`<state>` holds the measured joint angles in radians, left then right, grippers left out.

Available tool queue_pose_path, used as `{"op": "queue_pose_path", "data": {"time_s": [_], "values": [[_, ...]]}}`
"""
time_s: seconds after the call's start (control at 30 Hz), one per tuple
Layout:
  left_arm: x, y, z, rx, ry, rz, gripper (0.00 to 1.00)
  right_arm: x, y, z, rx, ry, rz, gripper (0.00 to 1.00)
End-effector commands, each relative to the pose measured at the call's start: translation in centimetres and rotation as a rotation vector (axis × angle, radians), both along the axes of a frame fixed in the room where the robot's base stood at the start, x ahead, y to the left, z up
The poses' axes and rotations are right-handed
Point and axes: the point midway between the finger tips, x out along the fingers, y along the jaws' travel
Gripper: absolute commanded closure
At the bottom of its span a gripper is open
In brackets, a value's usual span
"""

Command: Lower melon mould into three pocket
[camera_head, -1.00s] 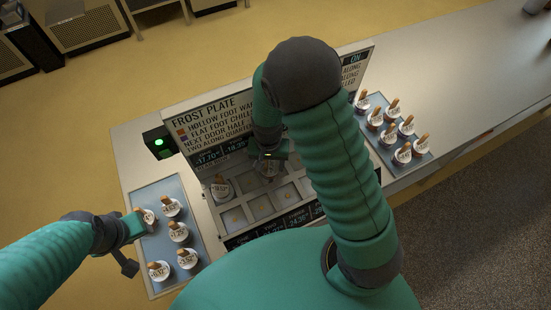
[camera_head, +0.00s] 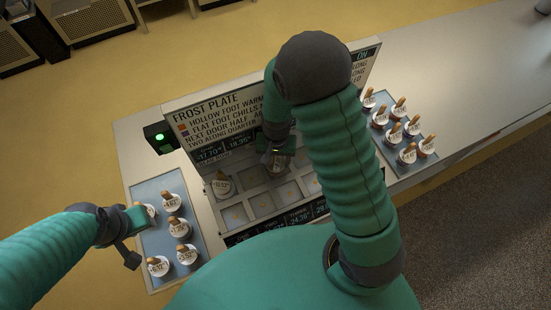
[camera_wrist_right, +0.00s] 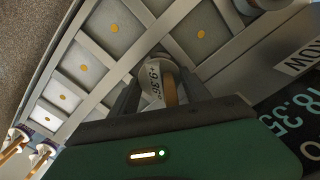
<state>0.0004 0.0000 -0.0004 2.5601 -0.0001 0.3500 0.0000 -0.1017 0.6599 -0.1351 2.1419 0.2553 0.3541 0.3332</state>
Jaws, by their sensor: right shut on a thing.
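My right gripper (camera_head: 278,152) is shut on a mould with a white round top and a brown stick (camera_head: 276,164). It holds the mould over the back row of pockets in the frost plate (camera_head: 262,204), right of a mould standing in the back-left pocket (camera_head: 223,184).
A blue left tray (camera_head: 151,190) and a blue right tray (camera_head: 391,157) hold several stick moulds each. The frost plate's upright sign (camera_head: 220,112) stands close behind the pockets. A box with a green light (camera_head: 159,138) sits to the left.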

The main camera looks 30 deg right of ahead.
Motion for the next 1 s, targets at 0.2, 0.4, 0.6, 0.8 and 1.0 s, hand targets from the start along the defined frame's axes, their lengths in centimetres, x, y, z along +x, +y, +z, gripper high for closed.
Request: {"op": "queue_pose_path", "data": {"time_s": [0.2,0.4,0.6,0.8,1.0], "values": [[0.0,0.0,-0.1,0.0,0.0,-0.001,0.64,-0.3,0.2,-0.2,-0.001,0.009,0.0,0.29],[0.0,0.0,0.0,0.0,0.0,-0.001,0.64,-0.2,0.2,-0.1,-0.001,0.006,0.0,0.19],[0.0,0.0,0.2,0.0,0.0,-0.001,0.64,-0.3,0.2,0.1,-0.001,0.003,0.0,0.19],[0.0,0.0,2.0,0.0,0.0,-0.001,0.64,-0.2,0.2,2.1,-0.001,0.003,0.0,0.19],[0.0,0.0,3.7,0.0,0.0,-0.001,0.64,-0.2,0.2,4.0,-0.002,0.002,0.0,0.19]]}}
